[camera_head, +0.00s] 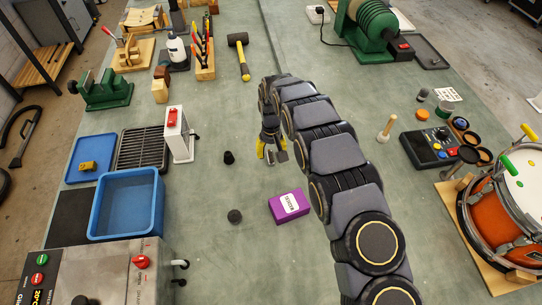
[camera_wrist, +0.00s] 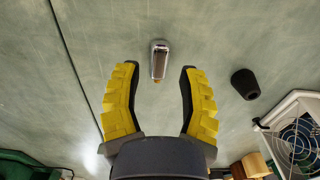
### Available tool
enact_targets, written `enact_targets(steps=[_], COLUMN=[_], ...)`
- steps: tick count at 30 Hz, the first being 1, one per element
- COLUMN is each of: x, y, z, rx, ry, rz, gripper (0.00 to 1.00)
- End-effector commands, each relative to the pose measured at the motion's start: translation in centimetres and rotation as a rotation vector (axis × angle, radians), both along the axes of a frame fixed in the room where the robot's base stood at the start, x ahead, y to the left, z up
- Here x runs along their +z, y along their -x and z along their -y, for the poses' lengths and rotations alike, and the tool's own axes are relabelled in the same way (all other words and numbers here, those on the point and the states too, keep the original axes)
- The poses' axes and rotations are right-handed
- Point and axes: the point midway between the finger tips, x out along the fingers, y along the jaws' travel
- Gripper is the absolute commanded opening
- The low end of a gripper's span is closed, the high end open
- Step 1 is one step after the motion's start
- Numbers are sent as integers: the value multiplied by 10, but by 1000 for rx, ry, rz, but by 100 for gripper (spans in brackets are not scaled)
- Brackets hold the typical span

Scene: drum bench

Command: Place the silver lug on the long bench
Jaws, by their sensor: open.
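The silver lug (camera_wrist: 159,58) is a small elongated metal piece with a darker middle and a bit of orange at its lower end. It lies on the grey-green bench top (camera_wrist: 225,40), centred between and slightly beyond the fingertips in the wrist view. My gripper (camera_wrist: 159,70) has yellow fingers with dark inner pads, spread wide and empty. In the head view my gripper (camera_head: 271,154) points down at the bench top (camera_head: 225,190), left of my arm. There the lug is hard to tell apart from the fingers.
A black knob-like piece (camera_head: 229,157), a dark round piece (camera_head: 235,216) and a purple box (camera_head: 289,206) stand near my gripper. A white fan unit (camera_head: 179,135) and blue bin (camera_head: 127,203) are left. A seam (camera_wrist: 75,65) crosses the bench in the wrist view.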

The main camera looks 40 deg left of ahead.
Motion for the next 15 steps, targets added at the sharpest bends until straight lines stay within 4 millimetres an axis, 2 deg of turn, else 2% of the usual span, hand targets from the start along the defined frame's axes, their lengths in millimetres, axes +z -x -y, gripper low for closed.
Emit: enact_targets(steps=[3,9,15], x=[28,70,89], y=[-2,-1,0], z=[-1,0,0], rx=[-1,-1,-1], ry=[-5,-4,-1], rz=[5,4,-1], gripper=[40,40,40])
